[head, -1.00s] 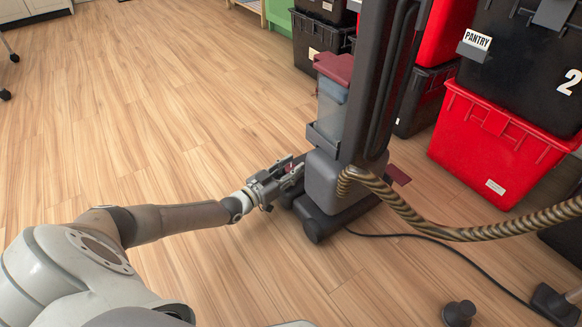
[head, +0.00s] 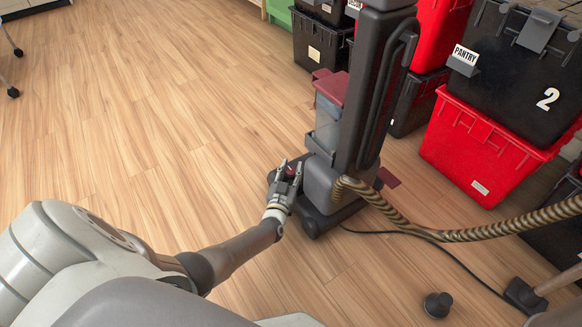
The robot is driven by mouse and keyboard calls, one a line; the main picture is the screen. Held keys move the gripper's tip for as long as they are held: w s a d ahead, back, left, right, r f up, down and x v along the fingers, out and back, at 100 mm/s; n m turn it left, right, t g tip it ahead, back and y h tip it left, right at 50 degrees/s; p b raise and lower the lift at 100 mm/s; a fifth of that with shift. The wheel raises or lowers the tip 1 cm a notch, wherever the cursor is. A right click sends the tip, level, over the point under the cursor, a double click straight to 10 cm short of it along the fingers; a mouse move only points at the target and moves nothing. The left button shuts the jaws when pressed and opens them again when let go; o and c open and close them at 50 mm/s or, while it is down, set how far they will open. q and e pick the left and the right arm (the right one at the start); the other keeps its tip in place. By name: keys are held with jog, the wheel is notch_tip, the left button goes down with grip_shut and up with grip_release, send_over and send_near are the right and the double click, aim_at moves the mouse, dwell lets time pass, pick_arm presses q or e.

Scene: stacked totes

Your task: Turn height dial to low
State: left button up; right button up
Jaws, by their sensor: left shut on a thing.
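The upright vacuum cleaner (head: 319,184) stands on the wood floor in the middle of the head view, with a dark grey body and a clear bin under a dark red cap. My left gripper (head: 289,174) reaches the left side of its low floor head from below in the picture. Its fingers are shut on a small dark red part, the height dial (head: 291,170), which shows only in part between them. The dial's markings and setting are too small and hidden to read. My right gripper is out of view.
A ribbed hose (head: 450,233) and a black cord (head: 440,250) run right from the vacuum. Red and black totes (head: 480,150) are stacked behind and right. A small black knob-like object (head: 437,305) is on the floor.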

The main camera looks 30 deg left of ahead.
pick_arm(q)
jog(key=shift+n+y, duration=0.4)
jog(key=shift+y, duration=0.2)
jog(key=o, duration=1)
